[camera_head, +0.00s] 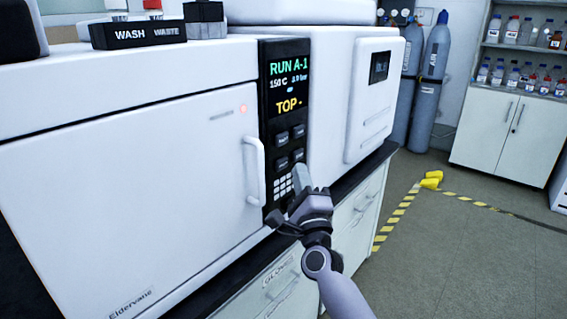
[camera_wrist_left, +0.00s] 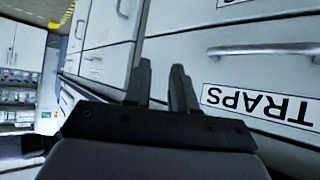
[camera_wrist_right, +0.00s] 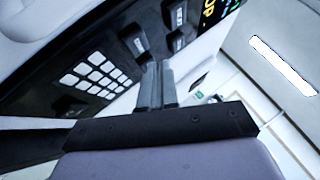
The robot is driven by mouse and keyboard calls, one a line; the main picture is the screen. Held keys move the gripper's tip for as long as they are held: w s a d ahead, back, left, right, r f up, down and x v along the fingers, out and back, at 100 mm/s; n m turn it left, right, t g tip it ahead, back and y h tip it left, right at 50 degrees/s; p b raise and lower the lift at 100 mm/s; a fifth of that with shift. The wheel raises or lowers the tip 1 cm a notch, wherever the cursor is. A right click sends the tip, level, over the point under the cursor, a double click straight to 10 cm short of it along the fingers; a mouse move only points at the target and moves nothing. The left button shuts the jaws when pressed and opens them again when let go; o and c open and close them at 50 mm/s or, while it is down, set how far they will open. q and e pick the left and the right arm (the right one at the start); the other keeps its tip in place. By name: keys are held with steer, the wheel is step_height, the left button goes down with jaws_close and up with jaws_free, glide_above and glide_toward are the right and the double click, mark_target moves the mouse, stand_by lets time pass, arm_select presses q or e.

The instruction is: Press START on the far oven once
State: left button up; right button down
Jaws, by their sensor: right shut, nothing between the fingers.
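A white oven (camera_head: 130,190) with a door handle and a lit red lamp fills the left of the head view. Its black control panel (camera_head: 264,130) has a screen (camera_head: 289,85) reading "RUN A-1", "150 C" and "TOP -". Below are several dark buttons (camera_head: 282,139) and a pale keypad (camera_head: 282,186); the button labels are too small to read surely. My right gripper (camera_head: 301,176) is shut and empty, in front of the lower panel. In the right wrist view the fingertips (camera_wrist_right: 158,66) point at the buttons (camera_wrist_right: 135,42); contact cannot be told. My left gripper (camera_wrist_left: 162,68) is open, facing drawers.
Another white unit (camera_head: 375,95) with a small dark display stands beyond the panel. A "WASH / WASTE" tray (camera_head: 138,33) sits on the oven. Drawers, one labelled "TRAPS" (camera_wrist_left: 258,104), lie below.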

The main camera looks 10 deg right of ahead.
steer(key=s+d, duration=0.1)
steer(key=s+d+p, duration=0.1)
steer(key=s, duration=0.1)
steer(key=shift+s+d, duration=0.1)
steer(key=shift+d, duration=0.15)
stand_by(0.5)
steer(key=s+f+n+g+y+p, duration=0.1)
steer(key=s+f+n+g+p, duration=0.2)
steer(key=s+f+n, duration=0.9)
steer(key=s+d+f+n+g+y+p, duration=0.1)
steer(key=s+f+n+g+p, duration=0.3)
steer(key=s+f+n+g, duration=0.5)
steer(key=s+f+n+y, duration=0.1)
steer(key=s+f+n, duration=0.2)
steer(key=s, duration=0.7)
steer(key=shift+s+d+f+g, duration=0.15)
steer(key=shift+f+g, duration=0.15)
steer(key=shift+f, duration=0.15)
